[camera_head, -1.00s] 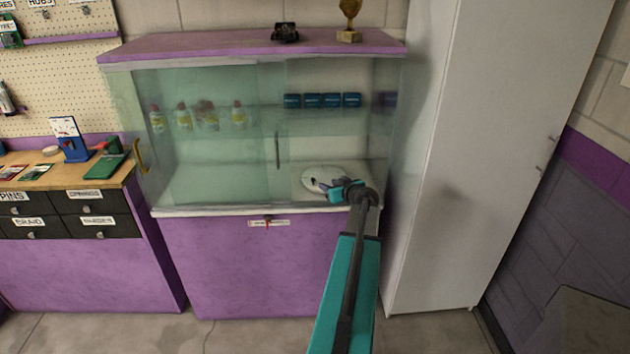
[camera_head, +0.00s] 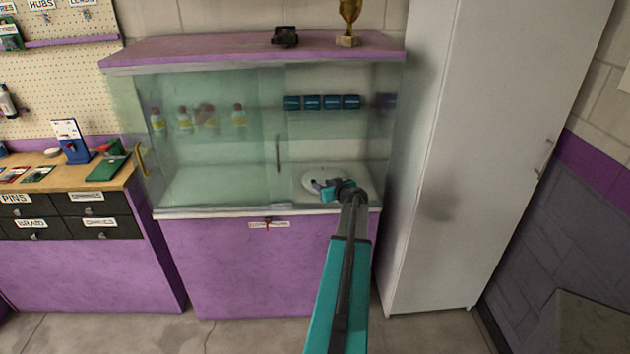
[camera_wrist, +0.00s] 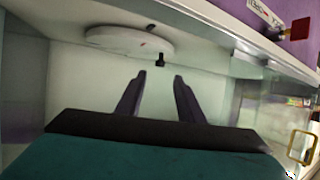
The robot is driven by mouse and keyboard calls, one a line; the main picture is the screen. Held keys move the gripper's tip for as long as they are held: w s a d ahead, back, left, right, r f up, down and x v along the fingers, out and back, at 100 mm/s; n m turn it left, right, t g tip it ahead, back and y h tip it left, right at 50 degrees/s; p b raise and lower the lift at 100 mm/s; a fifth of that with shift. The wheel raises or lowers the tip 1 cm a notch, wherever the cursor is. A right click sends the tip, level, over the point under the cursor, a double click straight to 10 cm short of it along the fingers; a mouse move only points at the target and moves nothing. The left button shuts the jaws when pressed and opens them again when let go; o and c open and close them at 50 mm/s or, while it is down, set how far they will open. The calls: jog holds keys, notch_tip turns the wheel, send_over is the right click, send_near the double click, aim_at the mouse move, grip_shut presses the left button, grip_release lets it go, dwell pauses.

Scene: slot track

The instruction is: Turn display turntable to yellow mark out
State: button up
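The display turntable (camera_head: 309,178) is a round white disc on the cabinet's lower floor, behind the open right part of the front. A small black peg (camera_wrist: 159,60) stands at the disc's edge. My gripper (camera_wrist: 159,76) is open, its two fingers apart and empty, with the peg just beyond and between the fingertips. In the head view my gripper (camera_head: 318,187) is at the disc's front edge and hides part of it. I cannot make out a yellow mark.
A glass sliding door (camera_head: 225,150) covers the cabinet's left part, with bottles behind it. Blue boxes (camera_head: 322,102) sit on the shelf above the turntable. A tall white locker (camera_head: 440,170) stands close on the right. A red key (camera_head: 268,222) sticks out below the cabinet's front edge.

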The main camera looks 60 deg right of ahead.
aim_at(313, 181)
jog(key=shift+p+x, duration=1.65)
jog(key=shift+x, duration=2.5)
grip_shut()
